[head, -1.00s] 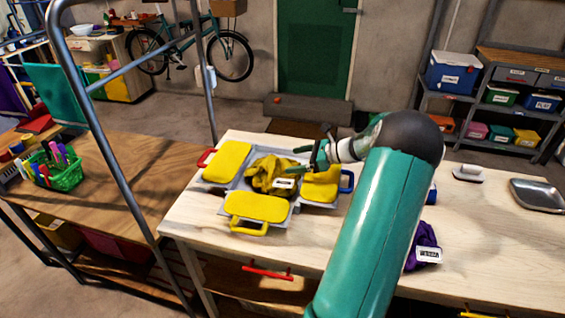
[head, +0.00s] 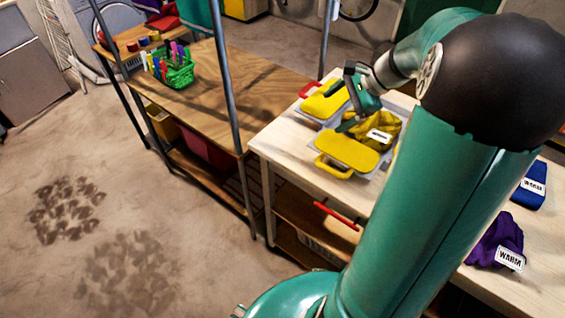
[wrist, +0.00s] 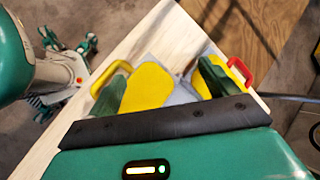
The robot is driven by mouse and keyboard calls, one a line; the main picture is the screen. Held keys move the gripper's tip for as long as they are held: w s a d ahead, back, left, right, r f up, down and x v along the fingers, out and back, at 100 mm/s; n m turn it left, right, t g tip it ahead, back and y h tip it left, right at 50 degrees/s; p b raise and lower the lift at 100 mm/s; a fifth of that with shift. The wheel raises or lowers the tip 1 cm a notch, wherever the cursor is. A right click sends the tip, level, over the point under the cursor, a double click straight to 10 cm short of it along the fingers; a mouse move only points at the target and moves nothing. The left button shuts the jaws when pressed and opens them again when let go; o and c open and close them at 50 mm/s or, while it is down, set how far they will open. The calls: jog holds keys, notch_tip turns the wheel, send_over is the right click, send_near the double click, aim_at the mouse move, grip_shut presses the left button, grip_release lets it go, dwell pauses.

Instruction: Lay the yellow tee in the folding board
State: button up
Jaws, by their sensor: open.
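The yellow tee (head: 388,122) lies crumpled, with a white tag, in the middle of the grey folding board (head: 366,175). Two yellow flaps show beside it in the head view, a far-left one (head: 326,100) with a red handle and a near one (head: 347,151) with a yellow handle. My gripper (head: 343,106) is open and empty above the left part of the board, left of the tee and apart from it. In the wrist view its green fingers (wrist: 161,86) are spread over the board's flaps. The tee cannot be made out there. My arm hides the board's right side.
The board sits on a pale wooden table (head: 290,145). A purple cloth (head: 492,240) and a blue folded cloth (head: 530,187), both tagged, lie on the right. A metal post (head: 228,80) stands left of the table, by a brown bench (head: 215,100) with a green basket (head: 178,72).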

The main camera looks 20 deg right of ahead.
jog(key=s+a+r+n+h, duration=0.2)
jog(key=s+a+r+n, duration=0.1)
jog(key=s+a+n, duration=0.5)
jog(key=s+a+r+n+h, duration=0.3)
jog(key=s+a+n, duration=0.5)
jog(key=a+n, duration=0.3)
jog(key=a, duration=0.4)
jog(key=shift+r+t+h, duration=0.3)
jog(key=shift+r+t, duration=0.05)
jog(key=shift+t, duration=0.05)
